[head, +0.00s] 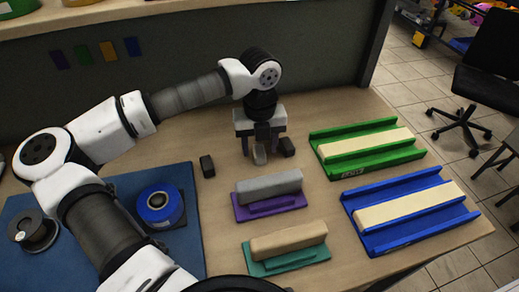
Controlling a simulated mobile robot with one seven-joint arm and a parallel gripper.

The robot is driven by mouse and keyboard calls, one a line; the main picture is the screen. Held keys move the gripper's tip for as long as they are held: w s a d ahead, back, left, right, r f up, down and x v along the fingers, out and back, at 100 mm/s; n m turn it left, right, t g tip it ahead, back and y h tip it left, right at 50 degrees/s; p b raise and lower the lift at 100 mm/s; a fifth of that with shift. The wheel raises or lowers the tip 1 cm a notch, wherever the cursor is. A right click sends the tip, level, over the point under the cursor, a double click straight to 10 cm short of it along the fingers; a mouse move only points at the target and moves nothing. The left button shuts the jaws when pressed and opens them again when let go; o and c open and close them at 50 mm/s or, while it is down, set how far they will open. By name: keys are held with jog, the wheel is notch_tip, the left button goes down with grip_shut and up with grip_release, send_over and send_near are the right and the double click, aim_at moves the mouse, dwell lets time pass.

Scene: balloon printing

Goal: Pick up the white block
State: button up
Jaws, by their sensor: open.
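The white block (260,155) is small and looks pale grey in the head view. It stands on the wooden table below my gripper (260,150). My gripper points straight down with its two dark fingers apart, one to the left of the block and one to the right. The block's upper part is partly hidden by the gripper. I cannot tell whether either finger touches it.
A dark block (287,146) lies close to the right finger; another dark block (207,166) lies to the left. A purple tray (270,208) and a teal tray (290,263) sit nearer. A green rack (335,133) and a blue rack (375,240) stand right.

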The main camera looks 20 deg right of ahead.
aim_at(260, 151)
jog(key=shift+f, duration=0.9)
jog(key=shift+c, duration=0.3)
jog(key=c, duration=1)
jog(key=shift+r, duration=0.1)
notch_tip(260, 151, up, 10)
jog(key=b, duration=0.2)
